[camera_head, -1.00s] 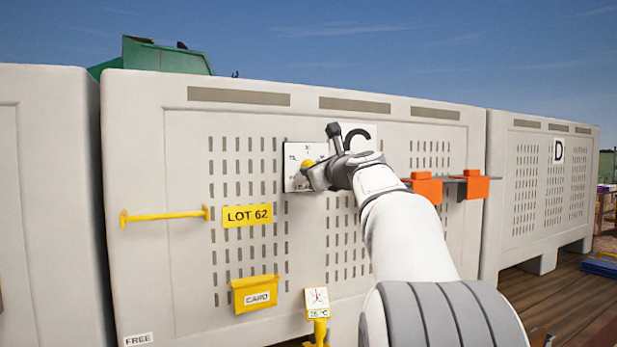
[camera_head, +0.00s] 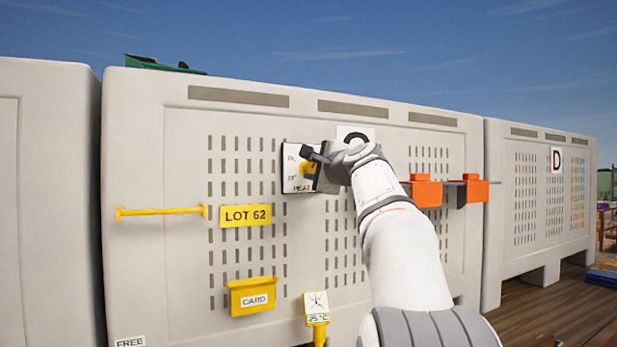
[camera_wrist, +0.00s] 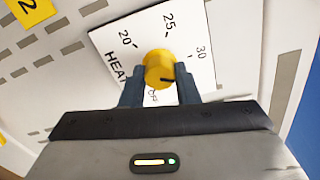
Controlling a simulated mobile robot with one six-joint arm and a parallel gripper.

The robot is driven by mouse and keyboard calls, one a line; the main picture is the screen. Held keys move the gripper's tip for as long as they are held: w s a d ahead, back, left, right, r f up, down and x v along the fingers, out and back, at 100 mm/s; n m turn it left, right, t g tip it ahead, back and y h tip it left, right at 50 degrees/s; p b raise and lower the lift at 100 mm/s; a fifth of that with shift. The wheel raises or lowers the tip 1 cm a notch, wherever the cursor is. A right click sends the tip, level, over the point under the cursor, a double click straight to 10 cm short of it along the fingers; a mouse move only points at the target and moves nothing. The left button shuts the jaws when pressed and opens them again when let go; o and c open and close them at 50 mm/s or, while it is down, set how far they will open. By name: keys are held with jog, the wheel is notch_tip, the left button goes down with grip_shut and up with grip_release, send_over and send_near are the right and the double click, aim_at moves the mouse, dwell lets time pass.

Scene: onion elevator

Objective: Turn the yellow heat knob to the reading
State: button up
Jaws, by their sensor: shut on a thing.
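The yellow heat knob (camera_wrist: 157,69) sits on a white dial plate (camera_wrist: 112,38) marked 20, 25, 30, HEAT and a partly hidden OFF. My gripper (camera_wrist: 160,72) is shut on the knob, one dark finger on each side. A short dark line on the knob points right in the wrist view, below the 30 mark. In the head view the knob (camera_head: 307,169) shows beside my gripper (camera_head: 314,172), which partly covers the plate (camera_head: 292,160). A small display on a yellow post (camera_head: 317,308) below seems to read 25 °C.
The plate is on a pale slotted crate (camera_head: 150,140). A yellow LOT 62 label (camera_head: 246,215), a yellow bar (camera_head: 160,211) and a yellow CARD holder (camera_head: 253,296) are left and below. Orange blocks (camera_head: 426,190) on a rail are right of my wrist.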

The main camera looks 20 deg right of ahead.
jog(key=n+b, duration=0.2)
jog(key=n, duration=0.2)
jog(key=shift+n, duration=0.3)
jog(key=n+b, duration=0.2)
jog(key=n, duration=0.2)
jog(key=shift+f+n, duration=0.15)
jog(key=shift+n, duration=0.15)
jog(key=n+b, duration=0.1)
jog(key=n, duration=0.2)
jog(key=shift+f+n, duration=0.1)
jog(key=shift+n, duration=0.2)
jog(key=n+b, duration=0.1)
jog(key=n, duration=0.3)
jog(key=shift+n, duration=0.3)
jog(key=o, duration=1)
jog(key=shift+c, duration=0.2)
jog(key=shift+a, duration=0.1)
jog(key=shift+s, duration=0.1)
